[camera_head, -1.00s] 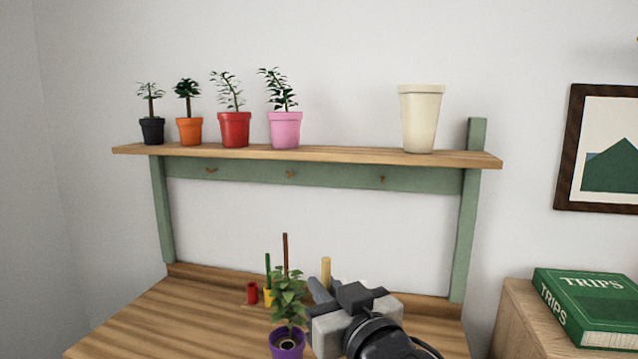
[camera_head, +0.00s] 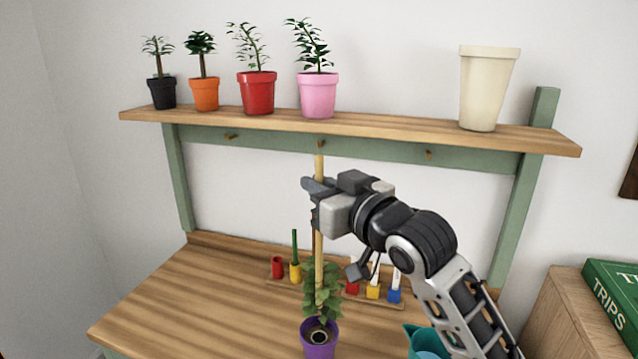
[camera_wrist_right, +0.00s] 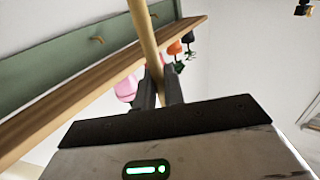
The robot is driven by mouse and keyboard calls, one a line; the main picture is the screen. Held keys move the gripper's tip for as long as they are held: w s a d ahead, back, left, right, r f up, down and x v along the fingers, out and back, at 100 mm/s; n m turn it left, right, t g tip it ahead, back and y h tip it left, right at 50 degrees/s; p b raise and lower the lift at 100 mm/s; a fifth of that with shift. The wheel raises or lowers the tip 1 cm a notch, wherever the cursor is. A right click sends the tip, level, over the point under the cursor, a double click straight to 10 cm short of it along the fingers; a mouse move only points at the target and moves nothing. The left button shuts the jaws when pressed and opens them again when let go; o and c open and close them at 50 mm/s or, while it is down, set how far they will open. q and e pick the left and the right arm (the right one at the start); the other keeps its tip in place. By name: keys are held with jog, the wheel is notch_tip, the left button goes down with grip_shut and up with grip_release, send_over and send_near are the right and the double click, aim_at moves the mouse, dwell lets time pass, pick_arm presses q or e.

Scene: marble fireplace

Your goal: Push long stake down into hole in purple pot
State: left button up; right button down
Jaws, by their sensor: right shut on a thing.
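The long tan stake (camera_head: 319,235) stands upright above the purple pot (camera_head: 319,352) in the head view. My right gripper (camera_head: 314,190) is shut on its upper part, and a short length shows above the fingers. The wrist view shows the stake (camera_wrist_right: 143,35) between the fingers (camera_wrist_right: 158,92). My left gripper is not in view.
Behind the pot, a low rack (camera_head: 335,292) bears small coloured holders, with a green stake (camera_head: 295,245) in a yellow one. A teal object (camera_head: 415,340) stands right of the pot. A shelf (camera_head: 390,127) with potted plants and a cream pot (camera_head: 488,90) is above. The table's left side is clear.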

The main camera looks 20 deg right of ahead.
aim_at(322, 246)
pick_arm(q)
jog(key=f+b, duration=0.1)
jog(key=b, duration=0.1)
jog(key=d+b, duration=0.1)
jog(key=b, duration=0.1)
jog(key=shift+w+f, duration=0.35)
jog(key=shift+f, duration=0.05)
pick_arm(e)
notch_tip(322, 246, down, 8)
jog(key=shift+f, duration=0.25)
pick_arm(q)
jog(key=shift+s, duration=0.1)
pick_arm(e)
jog(key=shift+f, duration=0.15)
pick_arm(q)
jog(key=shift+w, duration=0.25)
pick_arm(e)
jog(key=shift+f, duration=0.5)
pick_arm(q)
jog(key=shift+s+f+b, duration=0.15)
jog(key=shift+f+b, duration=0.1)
jog(key=shift+b, duration=0.15)
pick_arm(e)
jog(key=shift+f, duration=0.35)
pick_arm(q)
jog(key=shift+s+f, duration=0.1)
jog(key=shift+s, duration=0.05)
pick_arm(e)
jog(key=shift+f, duration=0.25)
